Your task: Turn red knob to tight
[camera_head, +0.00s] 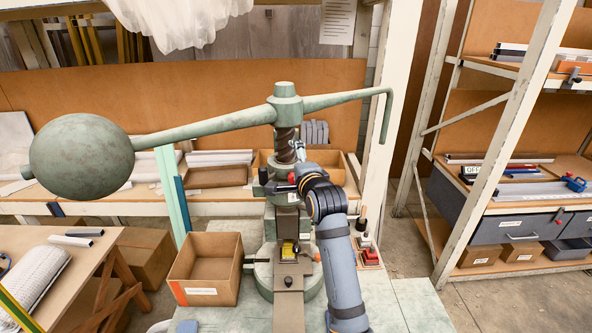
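A green fly press stands in the middle, with a screw (285,146), a long arm with a ball weight (82,156) at the left end and a hooked handle (387,115) at the right. A small red knob (292,177) shows on the press head just below the screw, partly covered by my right arm. My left gripper is not in view.
An open cardboard box (206,268) stands left of the press base. A small yellow part (288,250) sits on the press bed. Red and dark small items (371,257) stand right of it. The press arm spans wide above. A shelf rack (520,170) stands at right.

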